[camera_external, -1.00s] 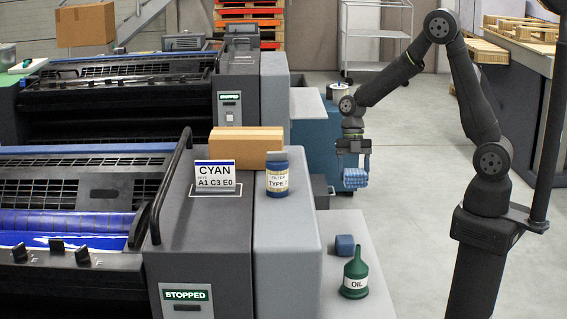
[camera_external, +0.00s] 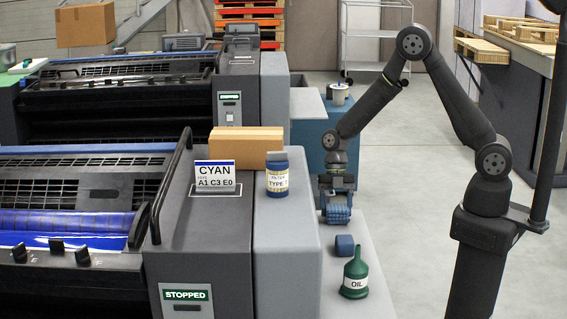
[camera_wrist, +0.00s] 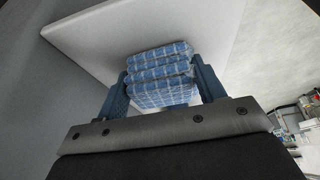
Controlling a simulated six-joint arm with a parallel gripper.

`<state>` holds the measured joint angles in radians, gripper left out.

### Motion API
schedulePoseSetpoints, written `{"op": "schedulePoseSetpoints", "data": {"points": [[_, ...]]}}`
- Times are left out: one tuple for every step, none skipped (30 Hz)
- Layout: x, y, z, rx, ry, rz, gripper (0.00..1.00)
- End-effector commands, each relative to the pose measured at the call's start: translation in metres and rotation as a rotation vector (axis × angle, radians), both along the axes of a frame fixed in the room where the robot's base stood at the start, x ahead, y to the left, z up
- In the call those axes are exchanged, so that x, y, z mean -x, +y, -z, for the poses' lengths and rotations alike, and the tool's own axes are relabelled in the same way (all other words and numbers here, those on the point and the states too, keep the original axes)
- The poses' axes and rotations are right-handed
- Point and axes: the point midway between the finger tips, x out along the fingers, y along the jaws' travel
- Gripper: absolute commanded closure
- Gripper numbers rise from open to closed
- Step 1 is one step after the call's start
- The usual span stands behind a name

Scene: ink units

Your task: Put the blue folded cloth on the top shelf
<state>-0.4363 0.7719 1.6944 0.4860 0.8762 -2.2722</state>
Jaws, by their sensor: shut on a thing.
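The blue folded cloth (camera_external: 337,215) has a white check pattern and is folded in several layers. My gripper (camera_external: 337,190) is shut on it from above, at the far end of the low grey shelf beside the press. In the wrist view the cloth (camera_wrist: 160,75) sits between the two blue fingers of my gripper (camera_wrist: 160,88), with the pale shelf surface behind it. I cannot tell whether the cloth touches the shelf surface. No shelf marked as top is clearly identifiable near the cloth.
On the grey shelf (camera_external: 345,275) stand a small blue block (camera_external: 344,246) and a green oil funnel bottle (camera_external: 355,278). A blue filter jar (camera_external: 277,178) and a cardboard box (camera_external: 246,140) stand on the press. A white wire cart (camera_external: 375,45) is at the back.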

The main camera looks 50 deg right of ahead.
Motion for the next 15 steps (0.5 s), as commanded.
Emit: {"op": "schedulePoseSetpoints", "data": {"points": [[-0.0001, -0.0001, -0.0003, 0.0, 0.0, 0.0, 0.59], [-0.0001, -0.0001, -0.0003, 0.0, 0.0, 0.0, 0.59], [0.0, -0.0001, -0.0001, 0.0, 0.0, 0.0, 0.59], [0.0, -0.0001, 0.0004, 0.0, 0.0, 0.0, 0.59], [0.0001, -0.0002, 0.0012, 0.001, 0.001, 0.0, 0.59], [0.0002, -0.0002, 0.0026, 0.001, 0.001, 0.001, 0.59], [0.0001, -0.0002, 0.0025, 0.001, 0.001, 0.0, 0.33], [0.0001, -0.0002, 0.0024, 0.001, 0.001, 0.0, 0.27], [0.0001, -0.0002, 0.0023, 0.001, 0.001, 0.0, 0.19], [0.0001, -0.0002, 0.0022, 0.001, 0.001, 0.0, 0.15], [0.0001, -0.0002, 0.0022, 0.001, 0.001, 0.0, 0.15], [0.0001, -0.0002, 0.0022, 0.001, 0.001, 0.0, 0.15], [0.0001, -0.0002, 0.0022, 0.001, 0.001, 0.0, 0.15], [0.0001, -0.0002, 0.0021, 0.001, 0.001, 0.0, 0.15], [0.0001, -0.0002, 0.0021, 0.001, 0.001, 0.0, 0.15]]}}
